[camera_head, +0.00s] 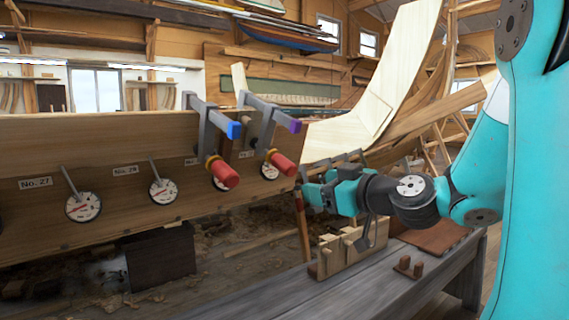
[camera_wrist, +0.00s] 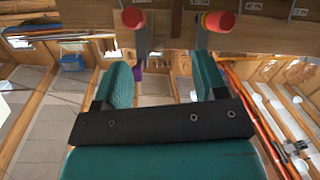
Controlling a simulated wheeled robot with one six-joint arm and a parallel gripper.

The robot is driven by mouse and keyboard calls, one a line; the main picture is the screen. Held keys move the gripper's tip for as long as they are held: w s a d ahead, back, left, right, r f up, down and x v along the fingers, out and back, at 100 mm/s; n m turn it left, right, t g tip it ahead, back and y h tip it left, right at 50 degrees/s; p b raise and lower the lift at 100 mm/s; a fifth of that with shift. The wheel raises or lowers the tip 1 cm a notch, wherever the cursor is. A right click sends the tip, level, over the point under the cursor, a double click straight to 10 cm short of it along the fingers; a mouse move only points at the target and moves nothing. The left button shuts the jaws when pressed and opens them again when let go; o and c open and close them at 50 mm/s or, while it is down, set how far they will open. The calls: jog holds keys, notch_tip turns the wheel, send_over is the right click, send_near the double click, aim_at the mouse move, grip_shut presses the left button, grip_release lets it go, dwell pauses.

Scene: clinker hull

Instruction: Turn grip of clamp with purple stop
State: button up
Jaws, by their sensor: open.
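The clamp with the purple stop (camera_head: 296,126) hangs over the plank's top edge in the head view, right of the other clamp. Its red grip (camera_head: 284,163) with a yellow collar sticks out from the plank. In the wrist view this grip (camera_wrist: 132,17) is at top left, with the purple stop (camera_wrist: 137,73) below it. My gripper (camera_head: 315,187) is open and empty, to the right of and slightly lower than the grip in the head view, apart from it. In the wrist view my fingers (camera_wrist: 165,72) stand wide apart with neither grip between them.
A second clamp with a blue stop (camera_head: 233,130) and a red grip (camera_head: 224,173) stands close by on the left. The plank (camera_head: 120,190) carries several dial gauges (camera_head: 163,191). A grey bench (camera_head: 300,292) with a wooden rack (camera_head: 345,252) lies below my arm.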

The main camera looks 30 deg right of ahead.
aim_at(285, 166)
jog(key=shift+m+t+h, duration=0.3)
jog(key=shift+t+h, duration=0.2)
jog(key=shift+h, duration=0.2)
jog(key=w+p, duration=0.3)
jog(key=w, duration=0.2)
jog(key=w+d+p, duration=0.1)
jog(key=w+p, duration=0.3)
jog(key=w, duration=0.2)
jog(key=w+d+r+p, duration=0.1)
jog(key=w+p, duration=0.3)
jog(key=w, duration=0.2)
jog(key=shift+r, duration=0.1)
jog(key=shift+c, duration=0.2)
jog(key=shift+s, duration=0.1)
jog(key=c, duration=0.9)
